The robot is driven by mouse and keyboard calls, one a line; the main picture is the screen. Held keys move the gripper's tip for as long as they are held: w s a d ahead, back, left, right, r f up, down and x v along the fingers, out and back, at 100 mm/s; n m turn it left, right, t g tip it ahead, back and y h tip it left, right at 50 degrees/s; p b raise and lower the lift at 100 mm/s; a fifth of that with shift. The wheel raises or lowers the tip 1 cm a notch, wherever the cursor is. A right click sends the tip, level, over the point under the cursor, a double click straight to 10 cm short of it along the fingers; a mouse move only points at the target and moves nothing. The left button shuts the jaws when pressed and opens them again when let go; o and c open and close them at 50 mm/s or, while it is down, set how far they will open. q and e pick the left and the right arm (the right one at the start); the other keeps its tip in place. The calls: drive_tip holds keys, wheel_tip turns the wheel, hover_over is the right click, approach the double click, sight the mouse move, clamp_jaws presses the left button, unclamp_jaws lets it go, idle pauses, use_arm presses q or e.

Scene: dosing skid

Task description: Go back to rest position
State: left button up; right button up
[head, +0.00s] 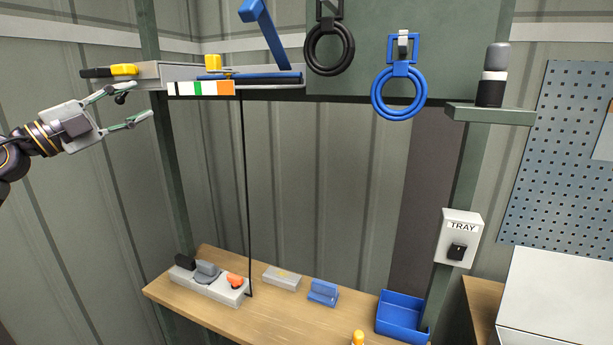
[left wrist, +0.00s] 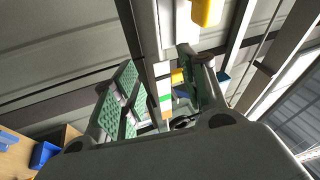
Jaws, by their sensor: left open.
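My left gripper (head: 138,104) is at the upper left of the head view, open and empty. Its two fingers point right, towards the near left end of a raised grey shelf (head: 148,76). I see clear space between the fingertips. In the left wrist view the green-padded fingers (left wrist: 160,95) stand apart with nothing held between them. Behind them are the striped label and yellow parts, small and partly hidden. My right gripper is in neither view.
Below, a wooden bench (head: 215,316) bears a blue tray (head: 402,318). The space between is free.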

use_arm(q)
wheel_tip(320, 180, down, 41)
drive_tip(key=s+n+y, duration=0.1)
drive_tip(key=n+y, duration=1.7)
drive_tip(key=n, duration=0.5)
drive_tip(key=s+d+f+g+h, duration=0.1)
drive_tip(key=s+d+f+g, duration=0.2)
drive_tip(key=s+f, duration=0.3)
drive_tip(key=s+d+f+g+h, duration=0.15)
drive_tip(key=s+f+g, duration=0.25)
drive_tip(key=f, duration=0.5)
drive_tip(key=s+d+f+g+h, duration=0.1)
drive_tip(key=s+d+f+g, duration=0.2)
drive_tip(key=s+d+f, duration=0.35)
drive_tip(key=s+d+f+g+h, duration=0.2)
drive_tip(key=s+d+f+g, duration=0.15)
drive_tip(key=s, duration=0.65)
wheel_tip(320, 180, down, 33)
drive_tip(key=s+g, duration=0.1)
drive_tip(key=s, duration=0.2)
drive_tip(key=s+a+f, duration=0.2)
drive_tip(key=s+f, duration=0.8)
drive_tip(key=s, duration=0.1)
drive_tip(key=s+a+f+m+g+b, duration=0.1)
drive_tip(key=s+a+f, duration=0.1)
drive_tip(key=s+f, duration=0.8)
drive_tip(key=shift+s+a+f+y+b, duration=0.3)
drive_tip(key=shift+s+a+y, duration=0.1)
drive_tip(key=shift+s, duration=0.15)
